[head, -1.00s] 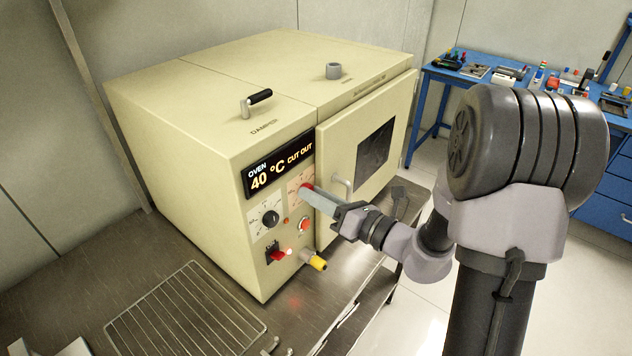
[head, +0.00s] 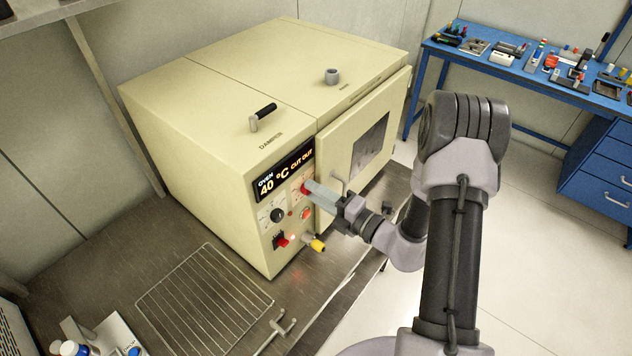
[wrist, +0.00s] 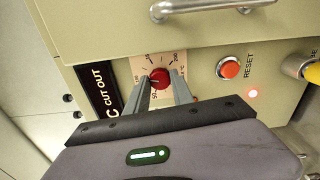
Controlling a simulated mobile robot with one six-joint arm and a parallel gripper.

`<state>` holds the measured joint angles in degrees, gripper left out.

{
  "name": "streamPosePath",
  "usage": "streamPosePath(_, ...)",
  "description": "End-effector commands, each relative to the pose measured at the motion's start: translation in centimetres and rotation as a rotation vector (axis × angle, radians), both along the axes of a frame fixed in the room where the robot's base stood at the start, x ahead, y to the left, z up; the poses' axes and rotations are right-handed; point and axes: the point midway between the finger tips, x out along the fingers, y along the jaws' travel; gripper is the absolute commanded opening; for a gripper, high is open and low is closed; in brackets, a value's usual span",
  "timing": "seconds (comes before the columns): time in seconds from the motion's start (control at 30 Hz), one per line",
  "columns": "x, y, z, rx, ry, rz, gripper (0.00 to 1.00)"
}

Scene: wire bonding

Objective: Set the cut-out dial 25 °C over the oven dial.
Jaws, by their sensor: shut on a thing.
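The cut-out dial (wrist: 159,77) is a red knob on a pale scale plate (wrist: 166,59) in the oven's front panel. My gripper (wrist: 161,84) is shut on it, one grey finger on each side. In the head view my gripper (head: 308,187) hides most of the knob. The black oven dial (head: 277,215) sits below and left of it, untouched. The display (head: 285,172) reads "OVEN 40 °C CUT OUT"; any cut-out number is not legible. The knob's exact setting cannot be read.
A red switch (head: 282,241) and yellow knob (head: 318,245) are below. The oven door (head: 362,165) with its handle (wrist: 200,8) is close to my gripper. A wire rack (head: 205,300) lies on the bench.

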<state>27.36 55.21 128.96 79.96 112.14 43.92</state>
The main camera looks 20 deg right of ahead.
Motion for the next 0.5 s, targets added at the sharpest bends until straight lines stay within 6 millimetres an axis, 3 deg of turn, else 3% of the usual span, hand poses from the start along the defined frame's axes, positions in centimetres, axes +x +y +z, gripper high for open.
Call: streamPosePath(0.5, -0.01, 0.01, 0.11, 0.249, 0.181, 0.000, 0.00)
